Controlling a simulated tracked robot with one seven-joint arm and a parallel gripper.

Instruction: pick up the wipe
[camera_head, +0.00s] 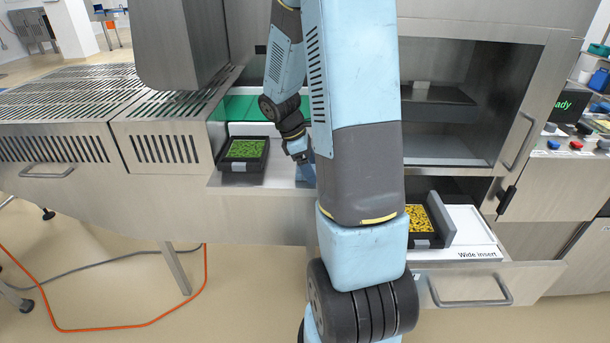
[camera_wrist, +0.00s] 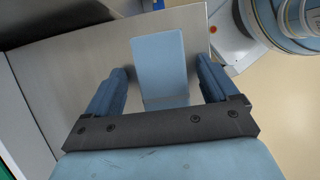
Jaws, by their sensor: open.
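The wipe (camera_wrist: 159,60) is a flat light-blue rectangle lying on a bare steel surface in the wrist view. My gripper (camera_wrist: 164,72) is open, with one dark-blue finger on each side of the wipe and a gap between each finger and its edges. The near end of the wipe reaches down toward the dark bar of my gripper. In the head view my gripper (camera_head: 301,160) is low over the steel ledge, partly hidden by my arm. A bit of blue shows beside it there, and I cannot tell whether it is wipe or finger.
A black tray of green pieces (camera_head: 232,163) stands left of my gripper on the ledge. A tray of yellow pieces (camera_head: 436,241) sits in an open drawer marked "Wide insert" (camera_head: 478,239) at right. An orange cable (camera_head: 126,328) lies on the floor.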

